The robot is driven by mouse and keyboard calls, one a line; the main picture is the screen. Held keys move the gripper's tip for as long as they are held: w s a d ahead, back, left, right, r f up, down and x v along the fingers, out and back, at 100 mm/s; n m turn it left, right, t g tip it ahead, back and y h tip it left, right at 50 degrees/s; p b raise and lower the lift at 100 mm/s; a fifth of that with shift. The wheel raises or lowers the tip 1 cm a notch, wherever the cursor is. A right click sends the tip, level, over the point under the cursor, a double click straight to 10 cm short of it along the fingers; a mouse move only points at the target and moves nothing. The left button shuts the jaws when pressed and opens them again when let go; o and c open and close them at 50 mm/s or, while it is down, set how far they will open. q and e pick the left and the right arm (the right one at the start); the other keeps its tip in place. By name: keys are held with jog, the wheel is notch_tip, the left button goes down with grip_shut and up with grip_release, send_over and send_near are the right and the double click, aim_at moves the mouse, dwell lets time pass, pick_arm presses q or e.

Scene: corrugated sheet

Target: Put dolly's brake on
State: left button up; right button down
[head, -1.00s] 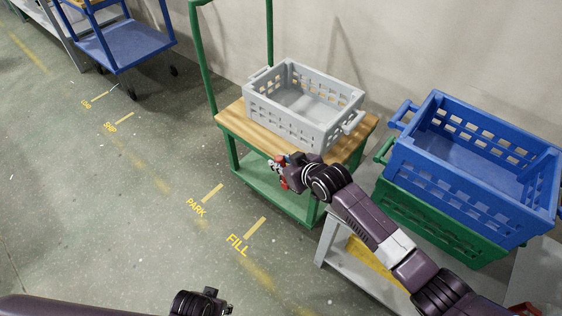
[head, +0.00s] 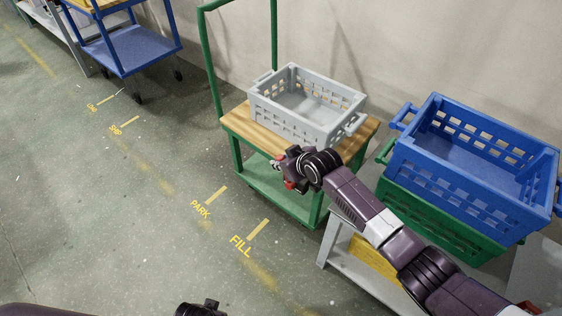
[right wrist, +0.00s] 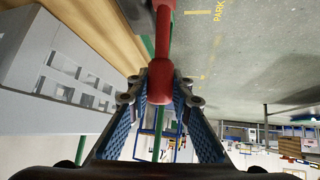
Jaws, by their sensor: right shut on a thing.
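The dolly (head: 236,127) is a green frame with a wooden deck, a lower green shelf and a tall handle at its left end. A grey crate (head: 290,113) stands on its deck. A red lever with a rounded knob (right wrist: 160,82) shows in the right wrist view beside the deck's edge. My right gripper (head: 284,170) is at the dolly's front side, below the crate. Its fingers (right wrist: 160,98) are shut around the red knob. The lever's pivot is out of sight. Only a dark part of my left gripper (head: 200,309) shows at the bottom edge, its fingers unclear.
A blue crate (head: 470,165) sits on a green crate (head: 440,222) at the right, by a grey stand (head: 345,262). A blue cart (head: 135,52) stands at the far left. The floor marked PARK (head: 201,209) and FILL (head: 241,246) is clear.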

jog(key=shift+r, duration=0.1)
jog(key=c, duration=1.7)
grip_release()
jog(key=v, duration=1.2)
jog(key=shift+w, duration=0.1)
